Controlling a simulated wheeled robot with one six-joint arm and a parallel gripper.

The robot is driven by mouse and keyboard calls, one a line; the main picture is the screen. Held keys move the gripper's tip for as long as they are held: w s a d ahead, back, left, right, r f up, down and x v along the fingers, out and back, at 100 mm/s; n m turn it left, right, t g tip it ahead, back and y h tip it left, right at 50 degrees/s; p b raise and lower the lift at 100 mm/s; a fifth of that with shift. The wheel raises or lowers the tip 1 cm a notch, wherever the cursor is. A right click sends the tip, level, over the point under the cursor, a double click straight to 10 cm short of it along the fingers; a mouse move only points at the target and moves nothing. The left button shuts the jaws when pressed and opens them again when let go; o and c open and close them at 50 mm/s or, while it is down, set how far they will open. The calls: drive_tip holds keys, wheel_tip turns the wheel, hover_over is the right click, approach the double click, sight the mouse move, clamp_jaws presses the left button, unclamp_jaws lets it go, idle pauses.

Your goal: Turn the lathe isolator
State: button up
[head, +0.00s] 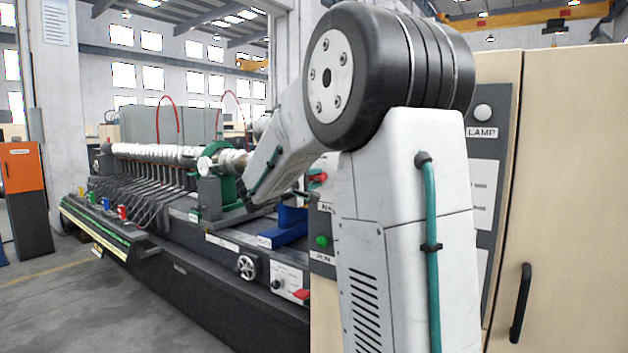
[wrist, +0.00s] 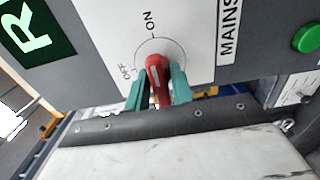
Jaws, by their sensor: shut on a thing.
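The isolator is a red rotary handle (wrist: 155,72) on a white plate marked ON and OFF, with a MAINS label beside it. In the wrist view the handle stands nearly upright, its far end towards the ON side; the OFF mark is to its left. My gripper (wrist: 158,82) has its two teal fingers on either side of the handle, shut on it. In the head view a red knob (head: 319,177) shows on the grey panel, partly hidden by my arm.
A green button (wrist: 306,39) is to the right of the handle in the wrist view, and a dark green sign (wrist: 35,30) is at upper left. In the head view a long machine (head: 190,215) stands left of the panel, and a beige cabinet (head: 565,200) on the right.

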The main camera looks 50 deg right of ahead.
drive_tip(key=n, duration=0.8)
drive_tip(key=shift+n, duration=0.3)
drive_tip(key=n, duration=0.4)
drive_tip(key=shift+n, duration=0.3)
drive_tip(key=n, duration=0.4)
drive_tip(key=shift+n, duration=0.3)
drive_tip(key=o, duration=0.8)
